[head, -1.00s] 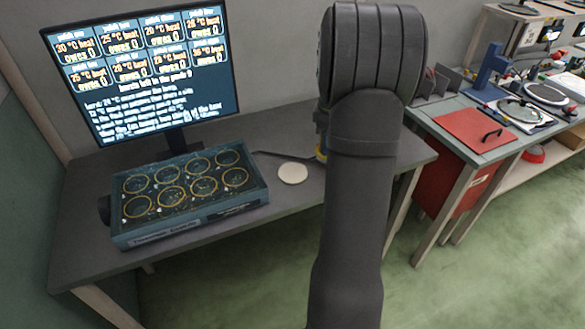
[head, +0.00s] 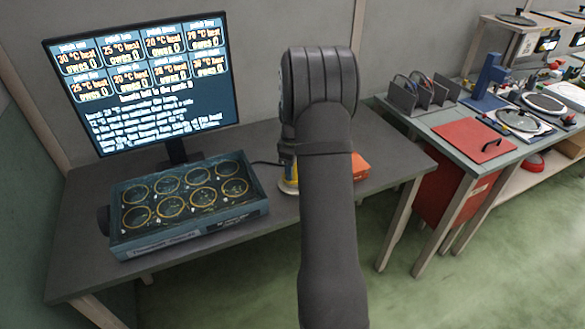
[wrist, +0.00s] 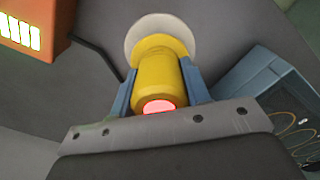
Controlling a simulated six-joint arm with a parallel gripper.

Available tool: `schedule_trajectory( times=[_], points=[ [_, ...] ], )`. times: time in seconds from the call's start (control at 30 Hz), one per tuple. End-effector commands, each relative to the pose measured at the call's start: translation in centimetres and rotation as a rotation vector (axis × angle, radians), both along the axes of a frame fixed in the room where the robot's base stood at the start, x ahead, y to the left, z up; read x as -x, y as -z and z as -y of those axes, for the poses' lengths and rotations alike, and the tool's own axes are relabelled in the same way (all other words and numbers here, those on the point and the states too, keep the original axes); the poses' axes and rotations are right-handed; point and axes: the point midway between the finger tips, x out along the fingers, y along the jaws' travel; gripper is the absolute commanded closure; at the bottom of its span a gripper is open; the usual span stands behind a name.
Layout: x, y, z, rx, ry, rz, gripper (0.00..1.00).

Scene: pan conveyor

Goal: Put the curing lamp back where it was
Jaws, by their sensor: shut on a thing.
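The curing lamp (wrist: 162,62) is a yellow cylinder with a glowing pink-red end towards the wrist camera. My gripper (wrist: 160,86) is shut on it, with a blue-grey finger against each side. Beyond the lamp is a round white disc (wrist: 162,24), partly covered by it; whether the lamp touches the disc I cannot tell. In the head view my arm hides most of the lamp; only a yellow sliver (head: 291,173) shows left of my arm, with the pale disc edge (head: 287,188) below it.
A blue-grey case with round wells (head: 190,230) stands on the grey desk (head: 90,270) left of my arm, before a monitor (head: 145,85). An orange box (head: 360,166) sits right of my arm; its lit display shows in the wrist view (wrist: 20,33). A dark cable lies nearby.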

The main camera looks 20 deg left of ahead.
Motion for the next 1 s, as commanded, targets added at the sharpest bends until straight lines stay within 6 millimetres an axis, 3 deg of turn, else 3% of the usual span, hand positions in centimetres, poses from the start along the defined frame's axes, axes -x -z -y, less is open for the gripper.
schedule_trajectory(
  times=[0.37, 0.4, 0.5, 0.83, 1.0],
  points=[
    [0.0, 0.4, 0.0, 0.000, 0.000, 0.001, 0.91],
    [0.0, 0.4, 0.0, 0.000, 0.000, 0.001, 0.49],
    [0.0, 0.4, 0.0, 0.000, 0.000, 0.001, 0.35],
    [-0.1, -0.1, 0.0, -0.001, 0.000, 0.003, 0.35],
    [-0.1, -2.6, 0.0, -0.003, 0.000, 0.005, 0.35]
  ],
)
